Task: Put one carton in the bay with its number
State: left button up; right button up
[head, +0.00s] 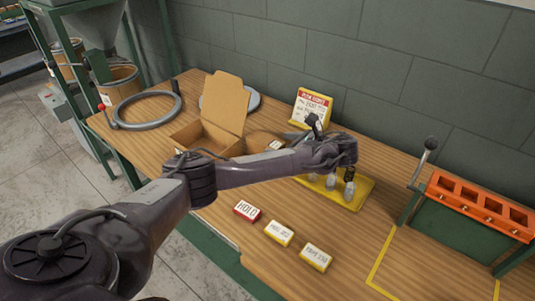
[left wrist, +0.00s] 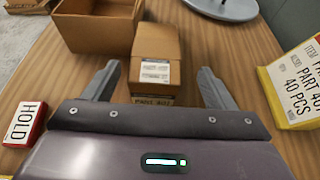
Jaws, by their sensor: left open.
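A small closed brown carton (left wrist: 154,45) with a white label stands on the table; the label's lower line seems to read PART 407. A yellow card stand (head: 312,107), reading PART 407 and 40 PCS in the wrist view (left wrist: 296,82), stands behind.
An open brown box (head: 229,103) stands left of the carton, and a grey ring (head: 147,110) lies further left. An orange rack (head: 480,203) is at right, near a yellow floor line (head: 383,262) on the tabletop.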

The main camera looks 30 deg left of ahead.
aim_at(267, 144)
pick_arm(q)
jog(key=x, duration=0.2)
jog(key=p+x, duration=0.1)
jog(key=x, duration=0.3)
jog(key=shift+s+a+f+p, duration=0.1)
jog(key=shift+s+f+p, duration=0.1)
jog(key=shift+s+p, duration=0.1)
jog(key=shift+c, duration=0.5)
jog(key=c, duration=1.4)
jog(key=shift+r, duration=0.1)
